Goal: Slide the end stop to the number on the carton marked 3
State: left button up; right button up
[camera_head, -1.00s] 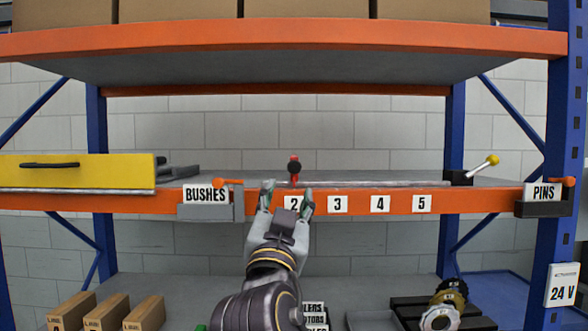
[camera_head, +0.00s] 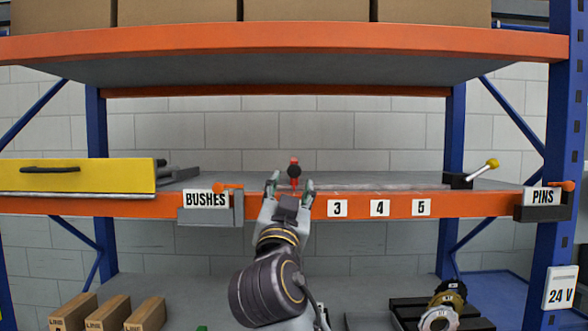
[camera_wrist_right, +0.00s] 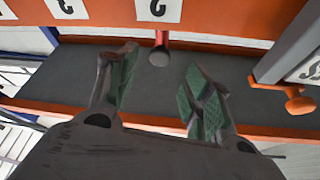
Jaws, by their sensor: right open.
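The end stop (camera_head: 294,170) is a red post with a black knob on the rail of the middle shelf. Its red stem and dark knob (camera_wrist_right: 160,52) also show in the right wrist view. My right gripper (camera_head: 290,183) is open at the shelf edge, its fingertips on either side of the end stop as seen from the head. In the wrist view the knob lies between the open fingertips (camera_wrist_right: 160,60), apart from both. Number plates 3 (camera_head: 337,208), 4 (camera_head: 380,208) and 5 (camera_head: 421,207) run to the right. Plate 2 is hidden behind my gripper.
Three cartons (camera_head: 108,313) stand at lower left; their numbers cannot be read. A yellow drawer (camera_head: 75,175) and BUSHES holder (camera_head: 207,200) are left. A yellow-knobbed lever (camera_head: 480,171) and PINS holder (camera_head: 543,203) are right.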

aim_at(294, 173)
jog(key=p+x, duration=0.2)
jog(key=x, duration=0.4)
jog(key=shift+w+r, duration=0.2)
jog(key=shift+w, duration=0.15)
pick_arm(q)
jog(key=shift+s+d+r, duration=0.15)
jog(key=shift+d+r, duration=0.2)
jog(key=shift+r, duration=0.3)
jog(key=shift+s+d+r, duration=0.15)
jog(key=shift+d+r, duration=0.2)
jog(key=shift+r, duration=0.3)
pick_arm(e)
jog(key=shift+x, duration=0.85)
pick_arm(q)
jog(key=shift+d, duration=0.2)
pick_arm(e)
grip_shut()
